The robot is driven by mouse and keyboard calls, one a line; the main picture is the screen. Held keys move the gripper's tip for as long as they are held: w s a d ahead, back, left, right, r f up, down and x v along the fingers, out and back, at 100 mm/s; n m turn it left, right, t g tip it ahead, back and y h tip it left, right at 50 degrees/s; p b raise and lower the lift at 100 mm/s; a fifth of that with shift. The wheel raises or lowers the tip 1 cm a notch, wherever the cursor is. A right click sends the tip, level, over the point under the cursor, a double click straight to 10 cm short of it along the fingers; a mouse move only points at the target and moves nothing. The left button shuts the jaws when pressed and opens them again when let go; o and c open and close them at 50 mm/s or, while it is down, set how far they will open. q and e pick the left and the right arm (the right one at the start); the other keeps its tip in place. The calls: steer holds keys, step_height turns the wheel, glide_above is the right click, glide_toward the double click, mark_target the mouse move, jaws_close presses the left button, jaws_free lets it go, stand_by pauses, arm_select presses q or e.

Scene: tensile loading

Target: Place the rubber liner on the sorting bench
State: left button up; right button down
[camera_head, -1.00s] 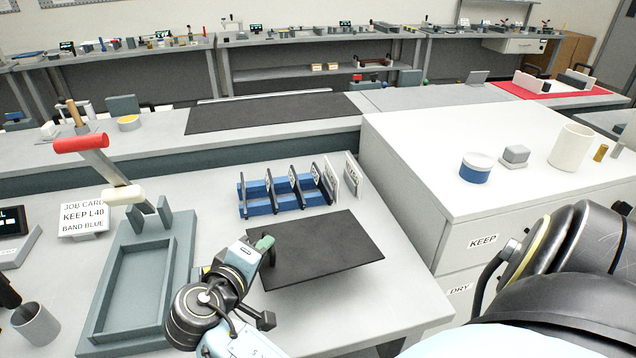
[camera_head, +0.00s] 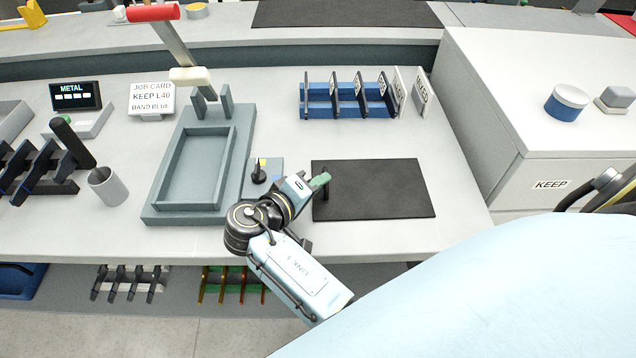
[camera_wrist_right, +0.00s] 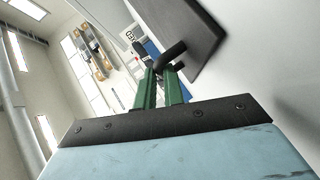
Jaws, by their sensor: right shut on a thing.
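The rubber liner, a flat black rectangular mat (camera_head: 385,190), lies level over the right front part of the pale grey bench (camera_head: 440,225). My right gripper (camera_head: 321,182) is at the liner's left edge, with its green fingers shut on a dark upright grip there. In the right wrist view the fingers (camera_wrist_right: 163,85) close around this dark bent grip (camera_wrist_right: 171,56), and the slab of the liner (camera_wrist_right: 192,32) extends above it. I cannot tell whether the liner touches the bench top. My left gripper is out of view.
A blue rack (camera_head: 318,112) with upright dividers stands behind the liner. A grey-green tray fixture (camera_head: 160,203) with a red-handled lever stands to the left, beside a small knobbed plate (camera_head: 268,165). A white cabinet (camera_head: 510,110) stands at the right.

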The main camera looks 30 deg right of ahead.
steer(key=c, duration=1.5)
jaws_free()
steer(key=shift+s+a, duration=0.1)
steer(key=v, duration=0.7)
steer(key=shift+a+r, duration=0.15)
